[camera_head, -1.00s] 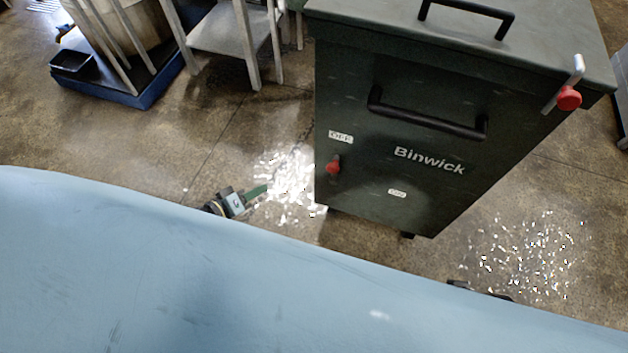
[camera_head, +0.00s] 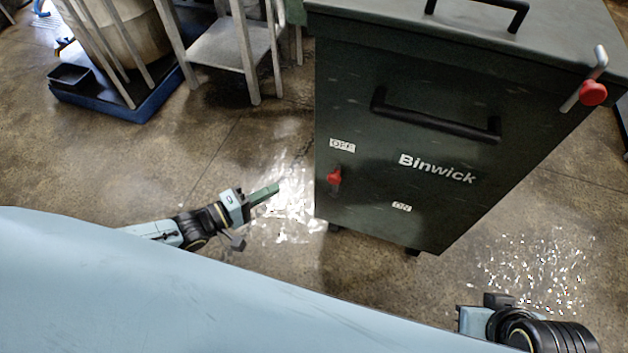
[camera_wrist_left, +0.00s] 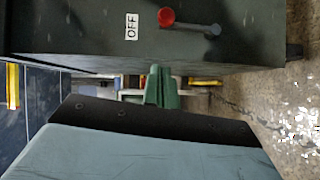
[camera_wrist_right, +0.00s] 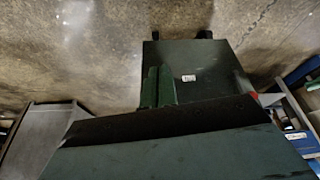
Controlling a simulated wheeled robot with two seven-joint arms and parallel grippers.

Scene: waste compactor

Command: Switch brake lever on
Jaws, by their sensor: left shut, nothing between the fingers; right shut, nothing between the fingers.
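The brake lever (camera_head: 334,177) has a red knob and sits low at the left of the dark green Binwick compactor's front (camera_head: 420,140). Its knob is just below the OFF label (camera_head: 342,145); the ON label (camera_head: 401,207) is lower right. In the left wrist view the red knob (camera_wrist_left: 167,17) and its grey stem show beside OFF. My left gripper (camera_head: 270,190) is shut and empty, left of the lever and apart from it. Its green fingers (camera_wrist_left: 156,85) also show in the left wrist view. My right gripper (camera_wrist_right: 158,86) is shut and empty in the right wrist view, with the compactor beyond it.
A second red-knobbed lever (camera_head: 593,93) is at the compactor's upper right edge. A black handle (camera_head: 435,118) crosses its front. A grey metal table (camera_head: 225,48) and a blue platform (camera_head: 125,105) stand at the back left.

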